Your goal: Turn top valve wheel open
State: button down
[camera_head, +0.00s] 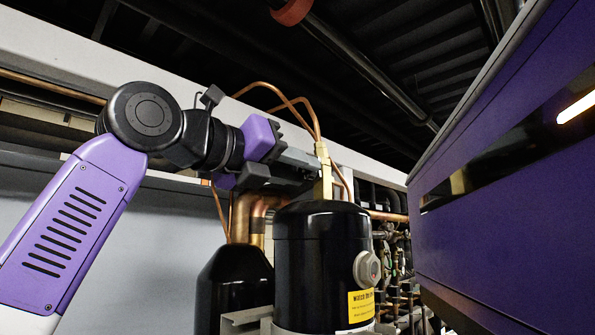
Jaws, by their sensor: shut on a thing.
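A brass valve body (323,172) stands upright on top of the black compressor tank (322,255), with copper tubes rising from it. My gripper (312,163) reaches in from the left, its jaws at the left side of this valve. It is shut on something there. The top valve wheel itself cannot be made out; it seems hidden by the jaws, so how far it is turned cannot be told.
A grey round knob (367,268) and a yellow label (361,305) are on the tank's front. A second black tank (233,290) stands left, close behind. A large purple panel (500,200) fills the right. Dark pipes run overhead.

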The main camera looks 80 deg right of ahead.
jog(key=n, duration=0.4)
jog(key=shift+w+n, duration=0.1)
jog(key=shift+n, duration=0.2)
jog(key=n, duration=0.4)
jog(key=shift+n, duration=0.3)
jog(key=n, duration=0.4)
jog(key=shift+n, duration=2.1)
jog(key=c, duration=1.1)
grip_release()
jog(key=shift+a, duration=0.1)
jog(key=b+v, duration=0.1)
jog(key=v, duration=0.6)
jog(key=shift+w+a+b, duration=0.2)
jog(key=shift+b, duration=0.15)
